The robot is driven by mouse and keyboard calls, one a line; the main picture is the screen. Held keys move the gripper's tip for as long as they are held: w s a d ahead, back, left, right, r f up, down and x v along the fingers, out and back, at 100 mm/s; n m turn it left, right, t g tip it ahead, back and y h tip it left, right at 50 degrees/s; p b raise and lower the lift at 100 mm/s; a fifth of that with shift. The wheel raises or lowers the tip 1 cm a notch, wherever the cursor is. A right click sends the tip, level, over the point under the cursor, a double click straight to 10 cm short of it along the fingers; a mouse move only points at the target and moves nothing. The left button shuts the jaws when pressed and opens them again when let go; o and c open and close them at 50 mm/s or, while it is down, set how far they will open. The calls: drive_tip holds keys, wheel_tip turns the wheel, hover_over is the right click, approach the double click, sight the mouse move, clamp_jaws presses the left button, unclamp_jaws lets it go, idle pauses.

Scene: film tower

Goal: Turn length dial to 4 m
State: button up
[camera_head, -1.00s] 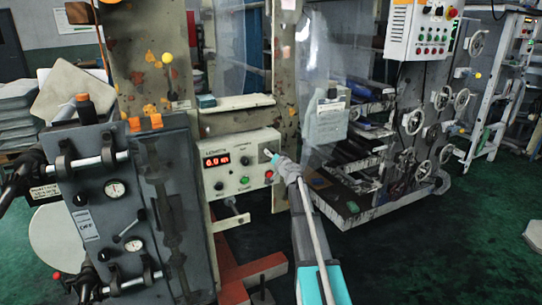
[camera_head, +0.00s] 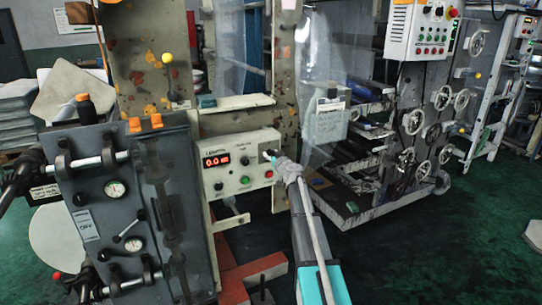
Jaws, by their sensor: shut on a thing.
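The control box (camera_head: 212,186) is a pale panel with a LENGTH label and a red lit display (camera_head: 216,161) that reads about 0.0 m. My gripper (camera_head: 271,157) is at the upper right of the box face. Black knobs (camera_head: 218,186) and green (camera_head: 245,180) and red (camera_head: 269,174) buttons sit lower on the face. My arm reaches up from the bottom of the view.
A grey machine cabinet (camera_head: 165,185) with gauges and levers stands close on the left. A clear film sheet (camera_head: 320,70) hangs behind my gripper. A frame with several handwheels (camera_head: 413,121) is at the right. The green floor (camera_head: 430,255) at lower right is mostly clear.

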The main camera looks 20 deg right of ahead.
idle(0.3)
drive_tip(key=o, duration=1.1)
drive_tip(key=shift+o, duration=0.2)
drive_tip(key=shift+s, duration=0.1)
drive_tip(key=s, duration=1.2)
drive_tip(key=shift+d, duration=0.2)
drive_tip(key=shift+w, duration=0.1)
